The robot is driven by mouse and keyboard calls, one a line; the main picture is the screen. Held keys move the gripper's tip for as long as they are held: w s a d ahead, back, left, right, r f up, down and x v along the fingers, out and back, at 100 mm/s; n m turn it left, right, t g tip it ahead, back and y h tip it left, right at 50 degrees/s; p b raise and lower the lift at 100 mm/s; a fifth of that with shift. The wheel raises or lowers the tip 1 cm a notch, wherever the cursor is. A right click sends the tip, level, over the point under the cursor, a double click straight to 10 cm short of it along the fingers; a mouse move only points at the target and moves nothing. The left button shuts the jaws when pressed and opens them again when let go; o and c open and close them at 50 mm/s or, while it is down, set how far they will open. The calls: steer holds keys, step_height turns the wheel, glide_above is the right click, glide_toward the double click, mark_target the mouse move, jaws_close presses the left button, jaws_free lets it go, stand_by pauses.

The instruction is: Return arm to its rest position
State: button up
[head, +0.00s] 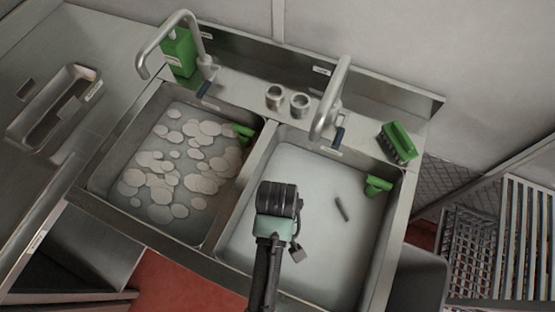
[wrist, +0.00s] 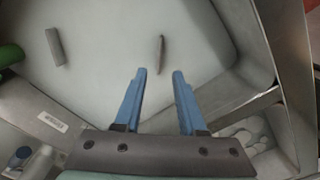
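My gripper (wrist: 159,72) shows in the wrist view with its two blue fingers apart and nothing between them. It hangs over the right sink basin (head: 228,232), which has a pale, whitish floor or liquid. In the head view my arm reaches up from the bottom edge over this basin, and its dark wrist end hides the fingers. A thin dark piece (head: 341,208) lies in the right basin. In the wrist view two small pieces lie there, a grey one (wrist: 55,46) at left and a thin brownish one (wrist: 160,54) beyond the fingertips.
The left basin (head: 120,150) holds many pale round discs. Two taps (head: 178,28) (head: 332,98) rise behind the basins, with two metal cups (head: 287,100) between them. Wire racks (head: 500,240) stand right.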

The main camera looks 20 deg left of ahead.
steer(key=shift+r, duration=0.95)
